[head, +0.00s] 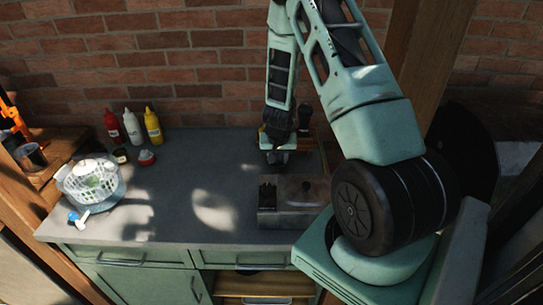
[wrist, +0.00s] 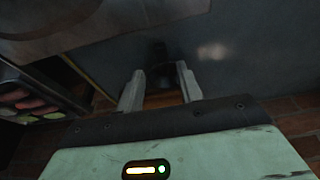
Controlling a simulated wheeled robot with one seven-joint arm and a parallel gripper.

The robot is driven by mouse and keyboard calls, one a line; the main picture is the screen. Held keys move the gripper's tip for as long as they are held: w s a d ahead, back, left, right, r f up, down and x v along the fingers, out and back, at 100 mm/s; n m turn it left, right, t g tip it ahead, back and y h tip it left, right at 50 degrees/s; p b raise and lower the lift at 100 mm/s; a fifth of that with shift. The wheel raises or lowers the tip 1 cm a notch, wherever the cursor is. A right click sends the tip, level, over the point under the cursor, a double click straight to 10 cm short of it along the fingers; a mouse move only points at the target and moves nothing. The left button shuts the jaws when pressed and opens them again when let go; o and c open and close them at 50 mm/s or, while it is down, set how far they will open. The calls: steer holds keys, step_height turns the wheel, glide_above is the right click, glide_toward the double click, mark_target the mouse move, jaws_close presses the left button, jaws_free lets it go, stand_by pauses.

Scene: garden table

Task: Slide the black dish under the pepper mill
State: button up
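My gripper (head: 277,156) is low over the back right of the grey counter, behind a metal box. In the wrist view its two fingers (wrist: 160,88) are apart. A dark shape (wrist: 160,65) shows beyond and between the fingertips; it is too dim to name, and I see no clear contact. A dark upright thing (head: 305,116), possibly the pepper mill, stands just right of the gripper, its lower part hidden by the gripper. I cannot clearly make out the black dish in either view.
The metal box (head: 295,203) stands at the counter's front right. Red, white and yellow bottles (head: 132,127) stand at the back left, with small jars nearby. A white basket in a clear bowl (head: 92,181) is at the left. The middle of the counter (head: 205,185) is clear.

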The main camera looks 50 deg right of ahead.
mark_target(278, 172)
steer(key=shift+b+x, duration=3)
steer(key=shift+x, duration=1.45)
jaws_close()
steer(key=shift+s+d+b, duration=1.3)
steer(key=shift+s+d, duration=0.2)
steer(key=shift+s, duration=0.25)
steer(key=shift+s+d+b, duration=1.25)
steer(key=shift+s+d, duration=0.25)
steer(key=shift+s, duration=0.3)
